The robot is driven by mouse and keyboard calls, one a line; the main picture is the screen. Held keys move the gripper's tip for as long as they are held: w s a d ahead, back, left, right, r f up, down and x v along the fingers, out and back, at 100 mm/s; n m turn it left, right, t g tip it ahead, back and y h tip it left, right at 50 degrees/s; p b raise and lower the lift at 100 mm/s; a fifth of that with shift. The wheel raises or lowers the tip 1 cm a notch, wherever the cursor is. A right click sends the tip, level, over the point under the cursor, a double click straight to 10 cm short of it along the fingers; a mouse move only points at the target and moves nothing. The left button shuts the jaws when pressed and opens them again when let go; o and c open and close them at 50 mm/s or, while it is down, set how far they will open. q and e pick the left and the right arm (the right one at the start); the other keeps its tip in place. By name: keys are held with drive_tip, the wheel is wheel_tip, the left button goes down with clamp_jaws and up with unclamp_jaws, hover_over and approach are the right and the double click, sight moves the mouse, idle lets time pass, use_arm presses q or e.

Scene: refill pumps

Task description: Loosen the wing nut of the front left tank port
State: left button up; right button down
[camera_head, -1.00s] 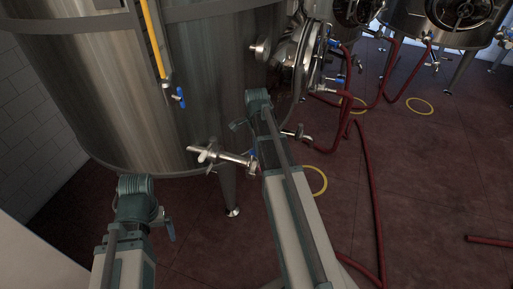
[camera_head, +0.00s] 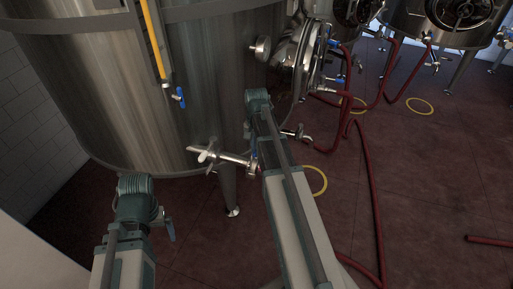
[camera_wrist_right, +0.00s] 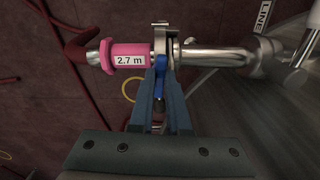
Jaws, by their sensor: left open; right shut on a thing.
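The front left tank port (camera_head: 232,158) is a steel pipe stub low on the big tank. In the right wrist view it shows as a steel pipe (camera_wrist_right: 215,56), joined by a steel clamp (camera_wrist_right: 165,38) to a pink hose end (camera_wrist_right: 127,56) labelled 2.7 m. A blue piece, seemingly the clamp's wing nut (camera_wrist_right: 160,80), lies between the fingers of my right gripper (camera_wrist_right: 159,78), which is shut on it. In the head view my right arm hides these fingers. My left gripper (camera_head: 166,222) is open, left of the port and apart from it.
The large steel tank (camera_head: 130,100) stands close in front, with a leg (camera_head: 228,190) below it. Red hoses (camera_head: 375,205) and yellow rings (camera_head: 318,181) lie on the floor at right.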

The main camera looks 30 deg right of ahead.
drive_tip(key=shift+n, duration=0.6)
drive_tip(key=c, duration=0.9)
unclamp_jaws()
drive_tip(key=shift+r, duration=0.1)
wheel_tip(320, 180, up, 14)
drive_tip(key=p, duration=1.4)
drive_tip(key=shift+f, duration=0.2)
